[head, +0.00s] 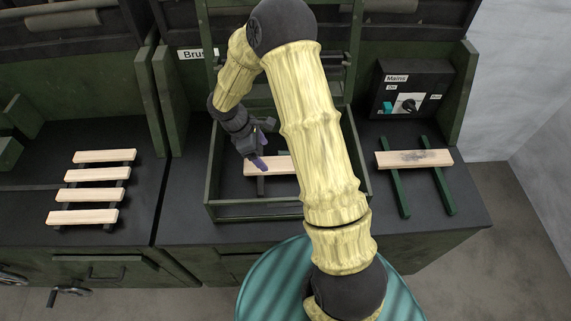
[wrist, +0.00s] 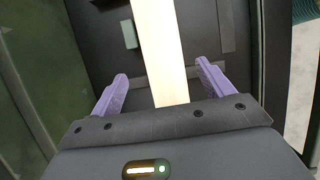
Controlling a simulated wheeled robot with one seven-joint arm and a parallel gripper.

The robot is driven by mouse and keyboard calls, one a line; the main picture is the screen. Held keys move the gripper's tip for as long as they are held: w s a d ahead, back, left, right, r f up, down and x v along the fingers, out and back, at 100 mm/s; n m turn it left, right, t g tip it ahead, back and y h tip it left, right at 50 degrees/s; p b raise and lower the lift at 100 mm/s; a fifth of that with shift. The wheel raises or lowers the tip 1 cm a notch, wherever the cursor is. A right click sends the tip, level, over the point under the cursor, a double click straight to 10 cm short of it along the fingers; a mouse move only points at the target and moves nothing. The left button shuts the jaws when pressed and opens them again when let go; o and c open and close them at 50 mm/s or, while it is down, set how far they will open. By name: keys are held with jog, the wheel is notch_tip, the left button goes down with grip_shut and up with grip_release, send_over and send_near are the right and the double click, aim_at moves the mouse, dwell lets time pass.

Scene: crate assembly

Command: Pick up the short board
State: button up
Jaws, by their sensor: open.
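A short pale wooden board (head: 256,167) lies across dark rails inside the green-framed crate in the middle of the bench. My arm hides its right part in the head view. In the wrist view the board (wrist: 160,45) runs lengthwise between the two purple fingers, with a gap on each side. My gripper (head: 259,158) is open and empty over the board's left part in the head view; it also shows in the wrist view (wrist: 161,72). I cannot tell how far the fingertips are above the board.
Several pale boards (head: 98,174) lie across two dark rails on the left bench. A stained board (head: 413,158) lies across two green rails at right, below a switch box (head: 411,88). The crate's front wall (head: 254,212) and sides surround my gripper.

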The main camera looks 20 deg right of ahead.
aim_at(272, 164)
jog(key=x, duration=0.5)
jog(key=shift+s+d, duration=0.1)
jog(key=shift+s, duration=0.15)
jog(key=c, duration=1.1)
notch_tip(272, 164, up, 10)
jog(key=shift+r+p, duration=0.1)
jog(key=shift+p, duration=0.25)
